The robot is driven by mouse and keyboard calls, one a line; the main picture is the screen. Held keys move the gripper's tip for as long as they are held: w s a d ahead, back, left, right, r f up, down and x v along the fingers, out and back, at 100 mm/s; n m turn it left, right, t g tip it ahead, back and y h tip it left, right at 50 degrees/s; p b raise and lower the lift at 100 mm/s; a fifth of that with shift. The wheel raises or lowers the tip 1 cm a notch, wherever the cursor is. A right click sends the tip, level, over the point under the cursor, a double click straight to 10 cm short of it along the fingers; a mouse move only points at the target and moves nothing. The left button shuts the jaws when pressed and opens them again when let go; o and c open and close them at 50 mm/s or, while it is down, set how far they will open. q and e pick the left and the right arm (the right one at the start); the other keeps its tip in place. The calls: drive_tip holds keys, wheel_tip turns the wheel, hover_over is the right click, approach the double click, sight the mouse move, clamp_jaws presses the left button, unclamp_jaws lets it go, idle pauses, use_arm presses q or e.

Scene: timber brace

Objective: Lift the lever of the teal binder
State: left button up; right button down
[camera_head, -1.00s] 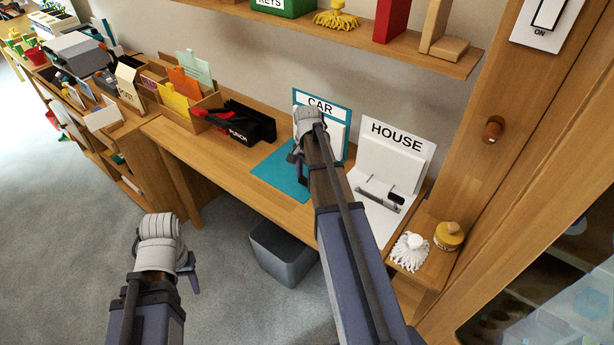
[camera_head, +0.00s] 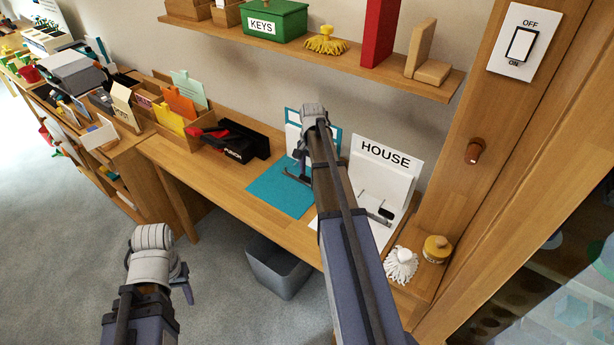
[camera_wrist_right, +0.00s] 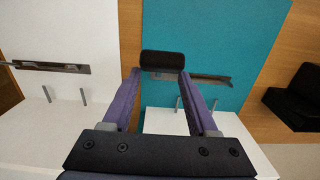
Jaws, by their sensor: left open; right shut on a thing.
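The teal binder (camera_head: 277,192) lies open on the desk, its teal cover flat and its inside upright behind. My right gripper (camera_head: 303,152) is in front of it and hides part of it and its label. In the right wrist view my right gripper (camera_wrist_right: 160,76) has its two fingers on either side of the lever's black end (camera_wrist_right: 162,62), shut on it. The teal cover (camera_wrist_right: 215,40) and a metal clip mechanism (camera_wrist_right: 205,79) show beyond the fingers. My left gripper (camera_head: 183,278) is open and empty, low over the floor at left.
A white HOUSE binder (camera_head: 385,165) stands open just right of the teal one. A black punch (camera_head: 240,140) sits to the left. A shelf (camera_head: 350,67) runs above.

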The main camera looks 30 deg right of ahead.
drive_tip(key=shift+w+d+r+y, duration=0.1)
drive_tip(key=shift+w+d+y, duration=0.1)
drive_tip(key=shift+d, duration=0.2)
drive_tip(key=shift+w+d+y, duration=0.1)
drive_tip(key=shift+d+y, duration=0.1)
drive_tip(key=shift+d, duration=0.2)
drive_tip(key=c, duration=0.6)
unclamp_jaws()
drive_tip(key=shift+c, duration=0.2)
drive_tip(key=o, duration=0.3)
drive_tip(key=shift+o, duration=0.9)
drive_tip(key=shift+s+a, duration=0.1)
drive_tip(key=shift+a, duration=0.05)
